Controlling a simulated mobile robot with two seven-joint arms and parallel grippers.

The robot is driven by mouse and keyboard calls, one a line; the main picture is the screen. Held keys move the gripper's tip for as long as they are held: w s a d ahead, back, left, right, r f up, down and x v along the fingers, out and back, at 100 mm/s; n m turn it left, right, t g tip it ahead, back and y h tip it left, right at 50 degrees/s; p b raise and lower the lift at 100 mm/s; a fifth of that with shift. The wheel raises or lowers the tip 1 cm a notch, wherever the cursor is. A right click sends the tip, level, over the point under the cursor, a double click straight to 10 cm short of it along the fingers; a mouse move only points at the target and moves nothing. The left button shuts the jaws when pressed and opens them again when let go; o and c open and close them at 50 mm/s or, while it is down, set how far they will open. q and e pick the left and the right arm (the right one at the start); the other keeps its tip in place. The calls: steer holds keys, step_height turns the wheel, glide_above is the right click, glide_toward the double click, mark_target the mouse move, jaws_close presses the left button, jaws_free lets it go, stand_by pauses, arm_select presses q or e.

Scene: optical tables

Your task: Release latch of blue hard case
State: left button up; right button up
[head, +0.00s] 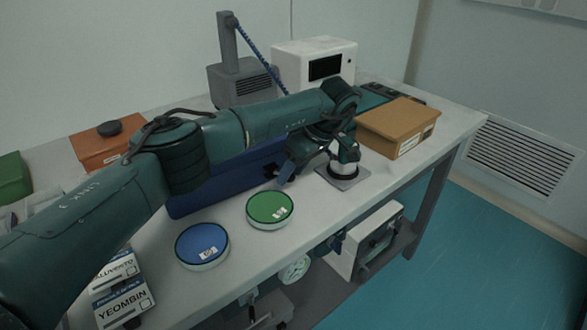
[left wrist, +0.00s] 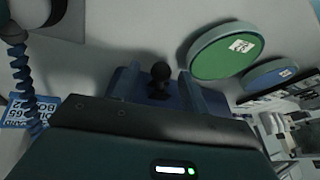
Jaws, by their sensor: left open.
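The blue hard case (head: 215,183) lies on the table behind my left arm, which hides much of it. A dark latch part (head: 270,170) shows on its front near the right end. My left gripper (head: 285,172) is at this end of the case, open, close to the latch. In the left wrist view, a dark round knob (left wrist: 160,75), apparently the latch, stands between the spread fingers of my left gripper (left wrist: 158,88). I cannot tell whether a finger touches it. My right gripper is not in view.
A green-topped round dish (head: 269,207) and a blue-topped one (head: 202,244) stand in front of the case. A cardboard box (head: 398,127) and a grey plate (head: 343,178) are to the right. A white instrument (head: 315,62) stands behind. The front right tabletop is clear.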

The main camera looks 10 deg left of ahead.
arm_select(q)
steer(key=v, duration=1.3)
steer(key=shift+r, duration=0.1)
